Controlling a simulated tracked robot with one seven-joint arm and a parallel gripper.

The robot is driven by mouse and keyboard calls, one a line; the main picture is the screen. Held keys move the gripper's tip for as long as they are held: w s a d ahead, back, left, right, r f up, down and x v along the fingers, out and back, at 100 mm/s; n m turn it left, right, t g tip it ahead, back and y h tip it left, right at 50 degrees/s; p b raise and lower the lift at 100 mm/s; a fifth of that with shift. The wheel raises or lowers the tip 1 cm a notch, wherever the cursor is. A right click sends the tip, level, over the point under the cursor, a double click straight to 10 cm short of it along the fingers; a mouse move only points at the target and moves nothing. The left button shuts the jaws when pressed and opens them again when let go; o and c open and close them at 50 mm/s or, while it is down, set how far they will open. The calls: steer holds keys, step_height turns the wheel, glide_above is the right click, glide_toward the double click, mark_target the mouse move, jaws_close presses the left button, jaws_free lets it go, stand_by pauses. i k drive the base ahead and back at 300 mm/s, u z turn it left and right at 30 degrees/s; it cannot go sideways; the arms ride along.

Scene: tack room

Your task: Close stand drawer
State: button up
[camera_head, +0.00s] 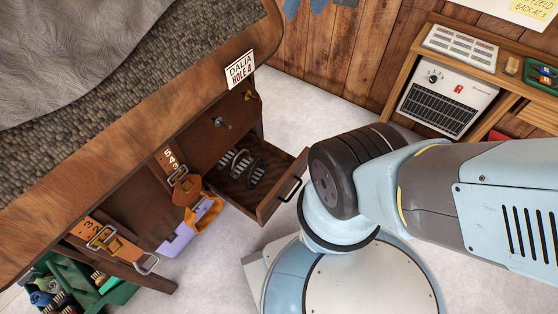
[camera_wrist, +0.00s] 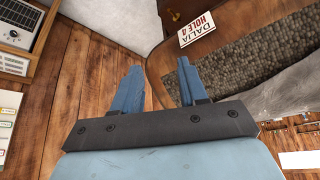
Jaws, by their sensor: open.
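The wooden stand (camera_head: 110,150) fills the left of the head view, with a white sign reading DALIA HOLE 4 on its edge. Its drawer (camera_head: 270,205) is pulled out to the right, with dark horseshoe-like items inside and a metal handle (camera_head: 291,190) on its front. My arm is just right of the drawer front; whether they touch I cannot tell. My gripper (camera_wrist: 158,82) shows only in the wrist view, its two blue fingers apart with nothing between them. The stand's top (camera_wrist: 215,70) also shows there, beyond the right finger. The drawer is not visible in the wrist view.
Leather straps with buckles (camera_head: 185,185) hang on the stand's side, near a purple container (camera_head: 190,228). A green crate (camera_head: 85,285) sits at the lower left. A wooden shelf with a white heater-like box (camera_head: 445,95) stands at the upper right. Pale floor lies around the drawer.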

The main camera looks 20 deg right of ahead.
mark_target(284, 171)
steer(key=z, duration=0.85)
steer(key=k, duration=1.65)
steer(key=u, duration=0.65)
steer(key=i, duration=1)
